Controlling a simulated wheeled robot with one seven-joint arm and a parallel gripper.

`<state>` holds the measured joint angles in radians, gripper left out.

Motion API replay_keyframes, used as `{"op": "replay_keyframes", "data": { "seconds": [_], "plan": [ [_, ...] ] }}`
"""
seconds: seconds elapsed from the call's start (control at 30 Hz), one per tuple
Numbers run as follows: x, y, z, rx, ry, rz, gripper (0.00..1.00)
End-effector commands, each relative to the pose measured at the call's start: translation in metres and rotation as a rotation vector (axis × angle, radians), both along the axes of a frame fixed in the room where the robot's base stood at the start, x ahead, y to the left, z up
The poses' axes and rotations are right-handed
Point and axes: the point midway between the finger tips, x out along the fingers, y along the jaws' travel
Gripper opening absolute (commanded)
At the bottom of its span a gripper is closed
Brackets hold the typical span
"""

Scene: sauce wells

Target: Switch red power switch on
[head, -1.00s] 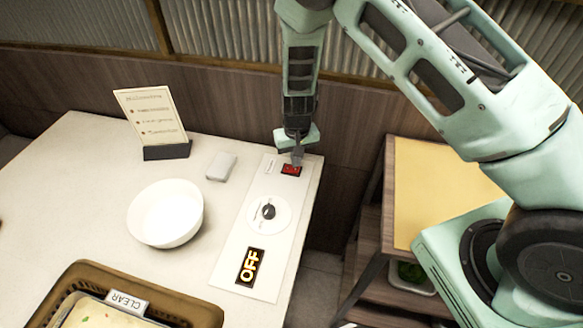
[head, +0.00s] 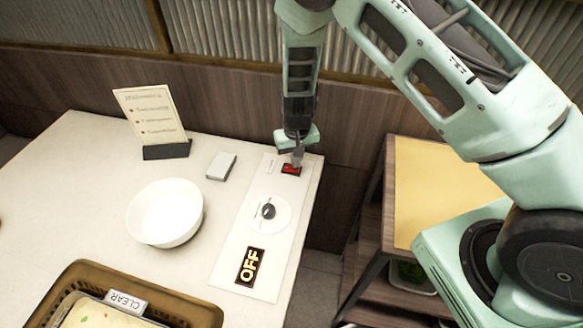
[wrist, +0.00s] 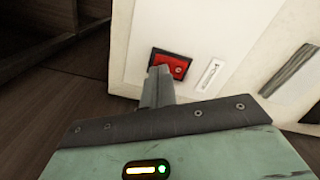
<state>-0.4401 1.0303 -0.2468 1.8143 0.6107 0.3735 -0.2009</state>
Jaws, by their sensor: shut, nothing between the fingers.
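The red power switch (head: 291,169) sits in a black frame at the far end of a white panel on the table. It also shows in the wrist view (wrist: 172,65), with its lower left edge partly hidden by my fingers. My gripper (head: 297,160) is shut and empty, pointing down at the switch. In the wrist view my gripper's fingertips (wrist: 161,72) overlap the switch's near edge; I cannot tell whether they press on it. A display (head: 250,267) at the panel's near end reads OFF in lit letters.
A round dial with a dark knob (head: 268,211) lies midway on the panel (head: 232,279). A white bowl (head: 165,212), a small grey-white block (head: 221,166) and a menu stand (head: 152,122) are to the left. A brown basket (head: 190,310) labelled CLEAR is in front. A shelf (head: 430,190) stands right.

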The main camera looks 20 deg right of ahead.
Motion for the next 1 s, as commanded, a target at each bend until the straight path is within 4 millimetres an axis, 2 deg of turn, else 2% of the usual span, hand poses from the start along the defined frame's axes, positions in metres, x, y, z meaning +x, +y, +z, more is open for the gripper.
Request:
{"op": "replay_keyframes", "data": {
  "seconds": [0.87,1.0],
  "plan": [
    [0.0,0.0,-0.013,0.0,0.0,0.0,0.0],
    [0.0,0.0,-0.011,0.0,0.0,0.0,0.0]
  ]
}}
